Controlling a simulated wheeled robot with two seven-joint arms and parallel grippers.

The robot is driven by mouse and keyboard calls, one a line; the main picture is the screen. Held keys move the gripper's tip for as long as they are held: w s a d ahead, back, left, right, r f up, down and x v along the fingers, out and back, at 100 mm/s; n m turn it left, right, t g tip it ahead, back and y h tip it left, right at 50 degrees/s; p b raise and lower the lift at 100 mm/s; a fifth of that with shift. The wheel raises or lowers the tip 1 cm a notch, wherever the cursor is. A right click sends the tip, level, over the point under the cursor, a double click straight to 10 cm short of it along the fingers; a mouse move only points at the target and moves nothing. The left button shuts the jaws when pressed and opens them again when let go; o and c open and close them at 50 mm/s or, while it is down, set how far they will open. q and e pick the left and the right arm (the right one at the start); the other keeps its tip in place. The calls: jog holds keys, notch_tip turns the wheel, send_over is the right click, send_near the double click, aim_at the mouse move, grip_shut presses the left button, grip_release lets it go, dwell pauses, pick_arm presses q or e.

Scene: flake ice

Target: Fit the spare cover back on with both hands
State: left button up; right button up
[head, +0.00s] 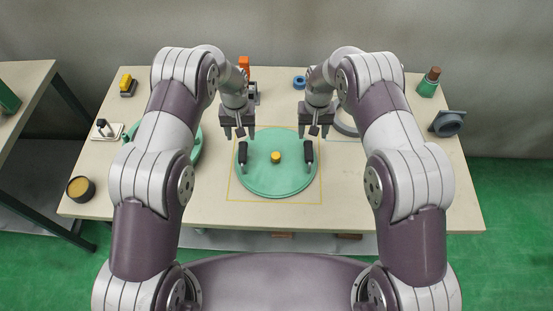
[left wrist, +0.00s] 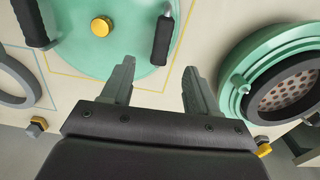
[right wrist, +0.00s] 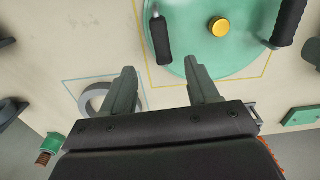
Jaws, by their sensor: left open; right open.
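The cover is a flat green disc (head: 277,180) with a yellow knob (head: 276,157) at its middle and two black upright-looking handles, a left one (head: 243,153) and a right one (head: 309,152). It lies on the table inside a yellow outline. My left gripper (head: 239,133) is open and empty, above and just behind the left handle, which also shows in the left wrist view (left wrist: 162,42). My right gripper (head: 315,132) is open and empty near the right handle, also in the right wrist view (right wrist: 160,40). A round green housing (left wrist: 237,75) with a perforated inside stands left, partly behind my left arm.
A grey ring (right wrist: 97,99) lies right of the cover, partly hidden by my right arm. A dark round tin (head: 80,189) is at the left edge. The front right table is clear.

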aim_at(242, 150)
pick_arm(q)
notch_tip(242, 150, down, 11)
jog(key=shift+a, duration=0.1)
pick_arm(e)
notch_tip(242, 150, down, 11)
jog(key=shift+a+r, duration=0.1)
pick_arm(q)
jog(key=shift+a+f, duration=0.1)
jog(key=shift+f, duration=0.1)
pick_arm(e)
jog(key=shift+a+f, duration=0.1)
jog(key=shift+f, duration=0.15)
pick_arm(q)
grip_shut()
pick_arm(e)
grip_shut()
dwell(0.3)
